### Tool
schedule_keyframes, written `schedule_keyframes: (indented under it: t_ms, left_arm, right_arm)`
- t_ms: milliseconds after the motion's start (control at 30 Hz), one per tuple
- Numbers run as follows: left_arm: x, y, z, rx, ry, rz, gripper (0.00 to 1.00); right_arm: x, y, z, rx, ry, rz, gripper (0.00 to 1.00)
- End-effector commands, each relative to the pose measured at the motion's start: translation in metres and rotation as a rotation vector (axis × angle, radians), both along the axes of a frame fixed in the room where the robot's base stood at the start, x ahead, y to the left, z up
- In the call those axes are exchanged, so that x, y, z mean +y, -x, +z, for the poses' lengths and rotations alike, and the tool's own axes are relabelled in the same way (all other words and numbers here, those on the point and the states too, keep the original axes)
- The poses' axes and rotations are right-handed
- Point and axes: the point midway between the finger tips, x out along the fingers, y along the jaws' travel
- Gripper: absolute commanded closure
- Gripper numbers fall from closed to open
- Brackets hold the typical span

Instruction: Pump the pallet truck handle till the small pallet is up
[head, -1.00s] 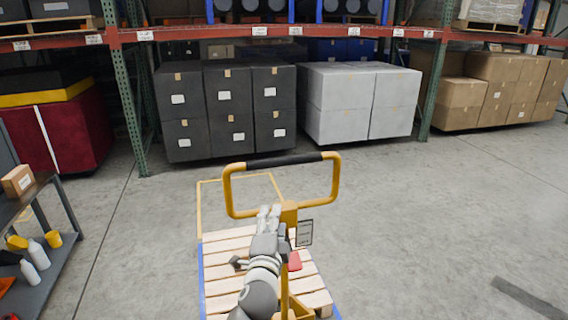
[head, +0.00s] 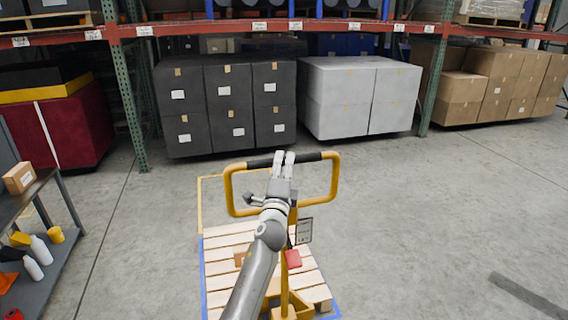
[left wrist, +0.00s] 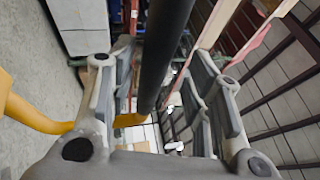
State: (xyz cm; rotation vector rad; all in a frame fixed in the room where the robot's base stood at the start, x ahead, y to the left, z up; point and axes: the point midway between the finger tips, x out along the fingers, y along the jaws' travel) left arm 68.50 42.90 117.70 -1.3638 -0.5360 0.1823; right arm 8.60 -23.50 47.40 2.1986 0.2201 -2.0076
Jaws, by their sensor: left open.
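The pallet truck handle (head: 230,190) is a yellow loop with a black grip bar (head: 312,157) across its top. My left gripper (head: 284,158) reaches up to the middle of that bar. In the left wrist view the black bar (left wrist: 165,50) runs between the open fingers of my left gripper (left wrist: 160,95), which are not closed on it. The small wooden pallet (head: 222,262) with blue edges sits low, around the truck's yellow base; whether it touches the floor is hard to tell. My left arm hides part of the pallet and mast. My right gripper is not in view.
A grey table (head: 50,278) with a carton (head: 19,178), bottles and a yellow cup stands at left. Behind are rack posts (head: 130,110), dark boxes (head: 225,110), white boxes (head: 360,98) and brown cartons (head: 500,85). The floor (head: 430,210) at right is clear.

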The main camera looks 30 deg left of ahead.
Motion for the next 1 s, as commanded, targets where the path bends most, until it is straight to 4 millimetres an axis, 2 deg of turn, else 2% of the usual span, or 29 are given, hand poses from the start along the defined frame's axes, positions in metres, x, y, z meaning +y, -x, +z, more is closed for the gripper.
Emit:
schedule_keyframes:
  t_ms: [133,433,800,1000]
  left_arm:
    - [0.0033,-0.0072,0.0022,0.0,0.0,-0.001,0.54]
    - [0.004,-0.0082,0.0021,0.001,0.001,-0.001,0.54]
    - [0.0037,-0.0081,0.004,-0.003,-0.001,-0.002,1.0]
    - [0.0035,-0.0081,0.0058,-0.006,-0.003,-0.002,1.0]
  right_arm:
    - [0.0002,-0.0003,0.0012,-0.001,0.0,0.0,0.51]
    - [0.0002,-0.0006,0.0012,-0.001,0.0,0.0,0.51]
    - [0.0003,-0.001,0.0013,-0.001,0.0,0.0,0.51]
    - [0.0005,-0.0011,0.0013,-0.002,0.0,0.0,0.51]
